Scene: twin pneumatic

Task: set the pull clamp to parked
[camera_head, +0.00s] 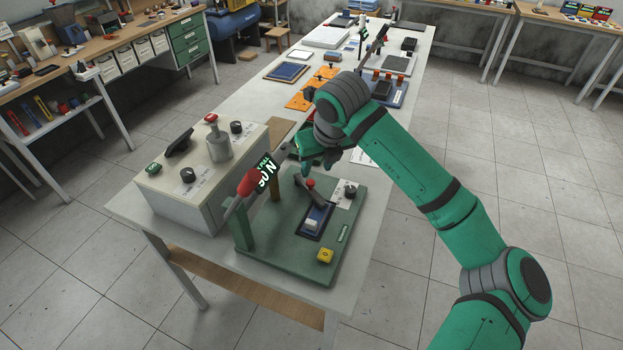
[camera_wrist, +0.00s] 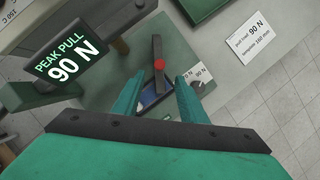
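The pull clamp is on a green base plate (camera_head: 270,258). Its dark lever (camera_head: 312,197) has a red ball knob (camera_head: 310,183) and stands tilted over a blue block (camera_head: 317,219). In the wrist view the red knob (camera_wrist: 159,65) and the dark lever (camera_wrist: 157,48) lie just ahead of the fingertips, between their lines. My gripper (camera_head: 322,160) is above and behind the lever in the head view. In the wrist view my gripper (camera_wrist: 158,92) is open, with nothing held between its fingers. A display (camera_wrist: 65,60) at the left reads "PEAK PULL 90 N".
A grey control box (camera_head: 205,180) with knobs stands left of the plate. A yellow button (camera_head: 325,256) and a dark dial (camera_head: 351,189) are on the plate. A printed card (camera_wrist: 254,36) lies beyond it. More trays and fixtures fill the table's far part.

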